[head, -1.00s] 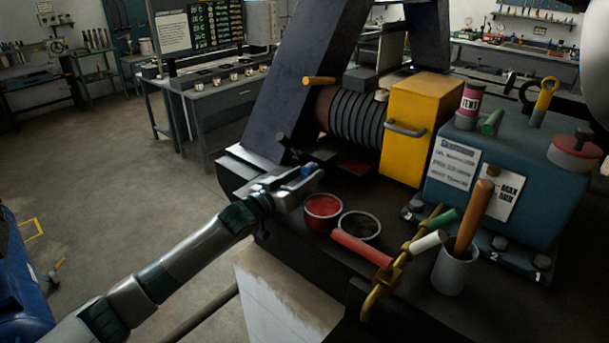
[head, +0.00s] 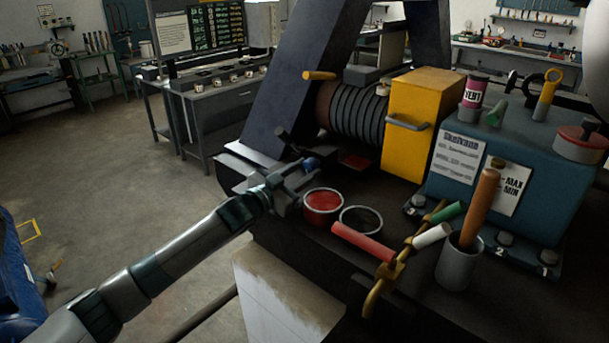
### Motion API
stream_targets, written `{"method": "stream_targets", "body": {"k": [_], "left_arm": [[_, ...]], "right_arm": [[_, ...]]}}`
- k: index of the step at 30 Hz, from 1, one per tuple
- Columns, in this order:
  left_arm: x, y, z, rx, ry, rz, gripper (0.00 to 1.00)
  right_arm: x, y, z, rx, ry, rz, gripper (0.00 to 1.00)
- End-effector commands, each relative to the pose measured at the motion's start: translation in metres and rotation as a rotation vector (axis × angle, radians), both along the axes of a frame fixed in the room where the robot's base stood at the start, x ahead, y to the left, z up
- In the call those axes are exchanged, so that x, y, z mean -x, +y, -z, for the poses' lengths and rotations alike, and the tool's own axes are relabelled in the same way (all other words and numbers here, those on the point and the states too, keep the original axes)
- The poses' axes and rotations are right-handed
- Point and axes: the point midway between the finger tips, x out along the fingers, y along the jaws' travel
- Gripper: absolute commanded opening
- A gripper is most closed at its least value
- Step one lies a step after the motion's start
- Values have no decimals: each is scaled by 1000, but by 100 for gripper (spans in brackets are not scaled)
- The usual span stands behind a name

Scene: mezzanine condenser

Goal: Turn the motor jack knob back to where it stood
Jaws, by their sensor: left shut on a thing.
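My left gripper (head: 304,174) reaches in from the left over the near left part of the dark machine bed. It is shut on a small blue knob (head: 311,164), which I take to be the motor jack knob; its top shows at the fingertips and the fingers hide the rest. Any mark on it is too small to read. A dark rod with a rounded end (head: 284,135) sticks up just behind the gripper. My right gripper is not in view.
Close right of the gripper stand a red-filled can (head: 323,203) and a dark-filled can (head: 361,217). Further right are a red-handled bar (head: 362,241), a cup (head: 458,266) with a wooden handle, a yellow box (head: 420,100) and a blue-green tank (head: 535,140). Open floor lies left.

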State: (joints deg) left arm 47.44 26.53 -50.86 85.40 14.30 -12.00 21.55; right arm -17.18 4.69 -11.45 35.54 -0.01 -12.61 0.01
Motion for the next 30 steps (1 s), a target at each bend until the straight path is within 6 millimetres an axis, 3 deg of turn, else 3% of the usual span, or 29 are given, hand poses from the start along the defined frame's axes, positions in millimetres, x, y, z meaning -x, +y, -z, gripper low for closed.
{"method": "stream_targets", "body": {"k": [6, 7, 9, 23, 30], "left_arm": [[0, 0, -1, 1, 0, -1, 10], [0, 0, -1, 1, 0, -1, 35], [0, 0, -1, 2, 1, -1, 51], [3, 3, 1, 2, 3, 0, 51], [19, 14, 4, 2, 3, 0, 51]], "right_arm": [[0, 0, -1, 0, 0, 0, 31], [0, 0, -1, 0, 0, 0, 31], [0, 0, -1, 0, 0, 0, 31], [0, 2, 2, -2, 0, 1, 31], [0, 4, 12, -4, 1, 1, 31]]}}
